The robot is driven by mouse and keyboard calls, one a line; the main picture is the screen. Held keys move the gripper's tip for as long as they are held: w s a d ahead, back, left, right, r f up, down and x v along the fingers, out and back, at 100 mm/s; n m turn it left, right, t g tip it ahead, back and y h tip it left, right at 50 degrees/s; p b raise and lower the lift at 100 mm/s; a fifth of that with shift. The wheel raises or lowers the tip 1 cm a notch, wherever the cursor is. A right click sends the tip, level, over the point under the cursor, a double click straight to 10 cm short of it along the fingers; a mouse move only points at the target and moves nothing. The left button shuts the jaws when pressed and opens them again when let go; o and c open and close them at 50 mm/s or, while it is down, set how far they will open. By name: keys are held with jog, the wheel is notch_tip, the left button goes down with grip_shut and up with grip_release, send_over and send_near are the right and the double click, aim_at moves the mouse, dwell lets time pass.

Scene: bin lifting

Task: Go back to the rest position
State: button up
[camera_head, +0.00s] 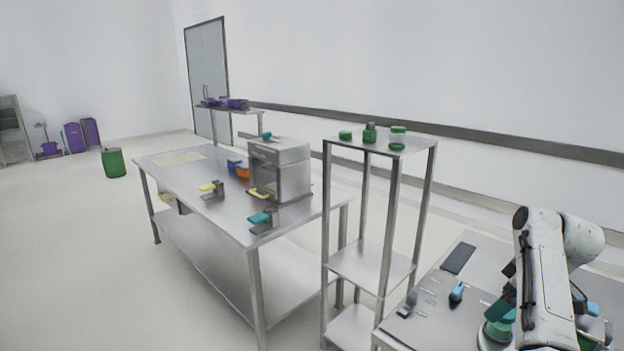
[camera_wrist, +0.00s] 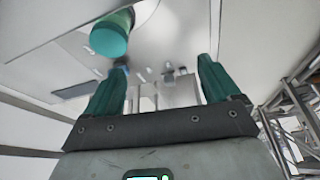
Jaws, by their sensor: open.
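My gripper (camera_wrist: 160,82) shows in the wrist view as two teal fingers spread wide apart, with nothing between them. In the head view my arm (camera_head: 545,270) stands at the right edge over the near steel table (camera_head: 470,262). I cannot make out the fingertips clearly there. A green and teal round container (camera_head: 497,326) is beside my arm at the bottom right. A round teal-ended object (camera_wrist: 109,40) shows beyond the left finger in the wrist view, apart from it.
A narrow steel shelf (camera_head: 370,268) with several green jars on top stands left of my arm. A long steel table (camera_head: 225,215) holds a metal machine (camera_head: 280,168). A green bin (camera_head: 114,162) and purple bins (camera_head: 74,138) stand far left. Floor at left is clear.

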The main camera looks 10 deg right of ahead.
jog(key=s+a+f, duration=0.1)
jog(key=f, duration=0.1)
jog(key=s+a+f+m, duration=0.1)
jog(key=s+a+f, duration=0.1)
jog(key=f, duration=0.1)
jog(key=s+a+f+m+h, duration=0.1)
jog(key=s+a+f, duration=0.1)
jog(key=f, duration=0.1)
jog(key=shift+f, duration=0.2)
jog(key=s+a+f+m+t, duration=0.1)
jog(key=s+a+f+m, duration=0.15)
jog(key=s+a, duration=0.8)
jog(key=s+a+f+m, duration=0.1)
jog(key=s+a+f, duration=0.2)
jog(key=s+a, duration=0.75)
jog(key=s+d+f+g+b, duration=0.1)
jog(key=s+d+f+b, duration=0.1)
jog(key=s+f+b, duration=0.3)
jog(key=s+d+f+g+h+b, duration=0.1)
jog(key=s+d+f+g+b, duration=0.1)
jog(key=s+f+b, duration=0.3)
jog(key=s+f+m, duration=0.1)
jog(key=s+f, duration=0.3)
jog(key=f, duration=0.1)
jog(key=shift+d+f+g, duration=0.3)
jog(key=shift+d+f, duration=0.05)
jog(key=shift+s, duration=0.1)
